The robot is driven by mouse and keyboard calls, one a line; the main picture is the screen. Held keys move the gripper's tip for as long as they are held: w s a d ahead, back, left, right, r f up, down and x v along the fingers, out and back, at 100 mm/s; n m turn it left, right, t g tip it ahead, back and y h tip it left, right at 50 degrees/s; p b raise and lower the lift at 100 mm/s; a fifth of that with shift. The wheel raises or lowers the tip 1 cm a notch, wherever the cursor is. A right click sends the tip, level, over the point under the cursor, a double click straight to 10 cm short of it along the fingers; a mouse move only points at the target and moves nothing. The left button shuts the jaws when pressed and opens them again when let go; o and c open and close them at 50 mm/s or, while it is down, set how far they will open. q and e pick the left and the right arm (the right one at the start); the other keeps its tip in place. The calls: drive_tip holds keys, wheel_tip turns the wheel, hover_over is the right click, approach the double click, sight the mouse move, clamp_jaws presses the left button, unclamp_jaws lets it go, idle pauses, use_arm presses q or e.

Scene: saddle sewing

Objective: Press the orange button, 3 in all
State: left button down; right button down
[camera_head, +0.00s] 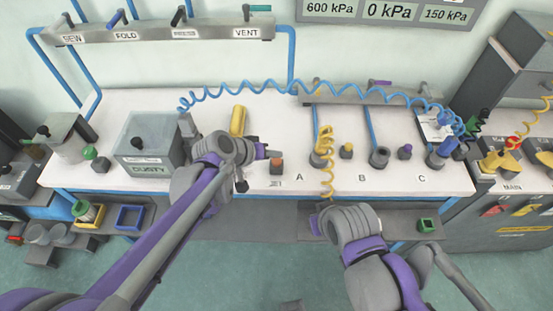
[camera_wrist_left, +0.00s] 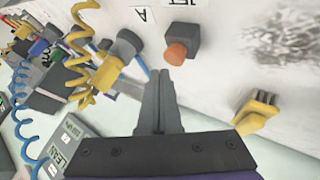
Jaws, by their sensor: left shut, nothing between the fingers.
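The orange button (camera_head: 276,161) sits on a small dark box on the white bench, left of the label A. In the left wrist view the orange button (camera_wrist_left: 176,53) is just beyond my fingertips, slightly to their right. My left gripper (camera_head: 272,153) is shut and empty, close to the button in the head view. Its two fingers are together in the left wrist view (camera_wrist_left: 162,75), and a gap to the button seems to show. My right gripper (camera_head: 315,224) is low at the bench's front edge, small and partly hidden by its wrist.
A yellow coiled hose (camera_head: 327,170) hangs right of the button. A grey box marked DUSTY (camera_head: 149,137) is at left. Gauges above read 600, 0 and 150 kPa (camera_head: 386,12). Open bench lies behind the button.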

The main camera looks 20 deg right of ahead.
sight(274, 163)
use_arm(q)
drive_tip(key=shift+f, duration=0.15)
use_arm(e)
drive_tip(key=shift+f, duration=0.1)
use_arm(q)
drive_tip(key=shift+f+b, duration=0.3)
use_arm(e)
drive_tip(key=shift+s+f, duration=0.15)
drive_tip(key=shift+f, duration=0.1)
use_arm(q)
drive_tip(key=shift+f+b, duration=0.35)
drive_tip(key=shift+f, duration=0.15)
use_arm(e)
drive_tip(key=shift+s+f, duration=0.1)
drive_tip(key=shift+f, duration=0.35)
use_arm(q)
drive_tip(key=shift+r+p, duration=0.6)
drive_tip(key=shift+r, duration=0.35)
use_arm(e)
drive_tip(key=shift+w+r, duration=0.25)
drive_tip(key=shift+r, duration=0.5)
